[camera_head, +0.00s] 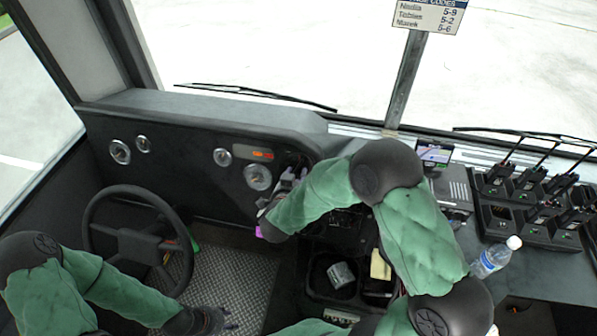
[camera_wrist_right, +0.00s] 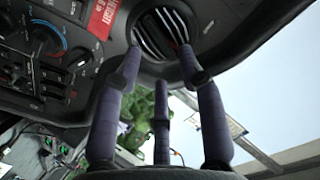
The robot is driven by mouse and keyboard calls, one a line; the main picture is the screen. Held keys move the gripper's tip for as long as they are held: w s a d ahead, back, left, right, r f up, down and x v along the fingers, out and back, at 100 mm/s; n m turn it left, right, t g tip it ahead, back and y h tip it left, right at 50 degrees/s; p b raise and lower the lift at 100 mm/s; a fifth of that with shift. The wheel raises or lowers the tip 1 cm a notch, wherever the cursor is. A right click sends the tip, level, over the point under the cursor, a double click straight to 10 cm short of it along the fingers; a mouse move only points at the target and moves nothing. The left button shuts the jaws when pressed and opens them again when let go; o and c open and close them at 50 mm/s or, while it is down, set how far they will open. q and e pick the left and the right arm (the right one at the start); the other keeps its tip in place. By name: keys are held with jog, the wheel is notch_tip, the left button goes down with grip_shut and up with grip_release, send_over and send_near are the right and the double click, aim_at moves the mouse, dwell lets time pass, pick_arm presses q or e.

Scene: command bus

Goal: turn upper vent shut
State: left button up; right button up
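A round black vent (camera_wrist_right: 160,34) with pale slats sits in the dash at the top of the right wrist view. Dark gaps show between the slats, which run at a slant. My right gripper (camera_wrist_right: 160,58) is open, with two purple-grey fingertips at either side of the vent's near part and the third finger lower between them. I cannot tell whether the tips touch it. In the head view my right gripper (camera_head: 287,178) is at the dash and largely hides the vent (camera_head: 297,159). My left gripper (camera_head: 217,319) is low, above the floor; its fingers are too small to judge.
Dials and a blue-red knob (camera_wrist_right: 48,40) sit beside the vent. The steering wheel (camera_head: 137,243) stands at left. A console tray (camera_head: 318,270) holds small items. A water bottle (camera_head: 495,257) and radio chargers (camera_head: 530,205) are at right.

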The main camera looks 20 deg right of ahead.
aim_at(299, 168)
jog(key=shift+b+x, duration=0.35)
jog(key=shift+x, duration=1.8)
grip_shut()
